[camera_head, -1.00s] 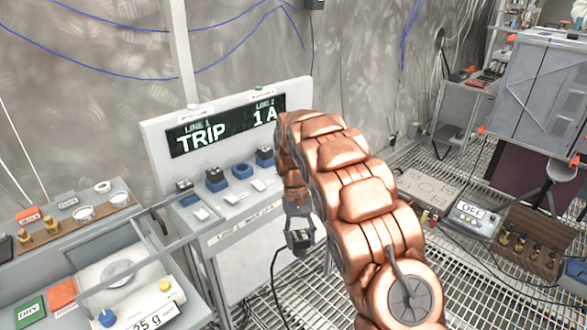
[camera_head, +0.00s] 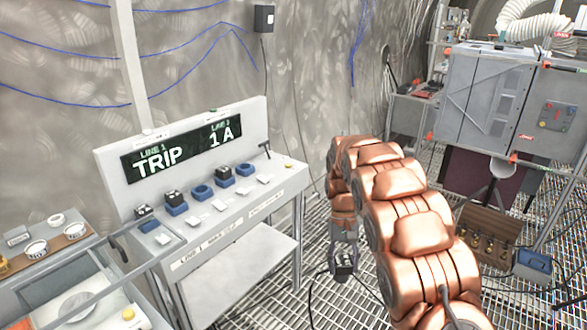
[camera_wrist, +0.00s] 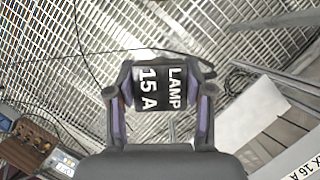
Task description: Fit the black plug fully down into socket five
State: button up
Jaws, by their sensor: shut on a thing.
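My gripper (camera_wrist: 163,92) is shut on a black plug (camera_wrist: 150,76) labelled "LAMP 15 A", with one finger on each side. In the head view the gripper (camera_head: 343,262) hangs low over the grating, right of the bench and apart from it. A dark cable trails from the plug. The sloped bench panel (camera_head: 215,215) has a row of blue sockets. The nearest two and the fourth hold black plugs. The third socket (camera_head: 201,192) is empty. The fifth, farthest socket (camera_head: 245,169) looks blue and bare, but it is small. Socket numbers are unreadable.
The display (camera_head: 180,147) reads TRIP on line 1 and 1 A on line 2. White switches (camera_head: 220,206) line the panel front. A scale table stands at lower left. A brown box (camera_head: 487,238) and grey cabinet (camera_head: 485,100) are right of my arm. Grating between is open.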

aim_at(246, 172)
jog(key=z, duration=0.85)
jog(key=i, duration=1.15)
jog(key=u, duration=1.3)
